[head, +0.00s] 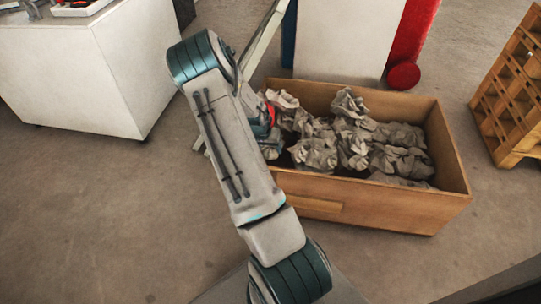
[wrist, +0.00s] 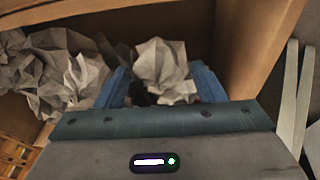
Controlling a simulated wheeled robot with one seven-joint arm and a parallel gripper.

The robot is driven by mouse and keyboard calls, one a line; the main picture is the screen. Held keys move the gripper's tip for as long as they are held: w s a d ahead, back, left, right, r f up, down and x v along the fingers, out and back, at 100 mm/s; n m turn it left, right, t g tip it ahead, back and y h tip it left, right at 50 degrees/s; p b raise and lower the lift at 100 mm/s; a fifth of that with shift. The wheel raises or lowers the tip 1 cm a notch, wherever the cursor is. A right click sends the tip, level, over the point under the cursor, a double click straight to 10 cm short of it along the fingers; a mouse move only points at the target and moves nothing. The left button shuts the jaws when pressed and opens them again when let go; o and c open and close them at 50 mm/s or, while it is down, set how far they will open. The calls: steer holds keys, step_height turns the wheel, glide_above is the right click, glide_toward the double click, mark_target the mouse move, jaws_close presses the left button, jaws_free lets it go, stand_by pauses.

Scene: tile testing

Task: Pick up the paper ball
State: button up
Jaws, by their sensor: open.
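Several crumpled grey paper balls (head: 352,140) lie heaped in a wooden box (head: 372,205). In the wrist view, one pale paper ball (wrist: 164,64) sits between the two blue fingers of my gripper (wrist: 165,88). My gripper is open, with a finger on either side of this ball; I cannot tell whether they touch it. The ball's lower part is hidden by my gripper body. More paper balls (wrist: 55,72) lie to the left. In the head view, my gripper (head: 268,134) is at the box's left end, partly hidden behind my arm.
The box wall (wrist: 235,45) stands close to the right of my gripper. A white cabinet (head: 75,70) is at the left, a wooden crate (head: 515,90) at the right. A white panel (head: 345,40) and a red object (head: 410,45) stand behind the box.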

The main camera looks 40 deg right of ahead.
steer(key=x, duration=0.3)
steer(key=shift+b, duration=0.4)
steer(key=shift+r, duration=0.1)
steer(key=shift+c, duration=0.3)
steer(key=c, duration=0.6)
steer(key=shift+o, duration=0.2)
steer(key=shift+r, duration=0.15)
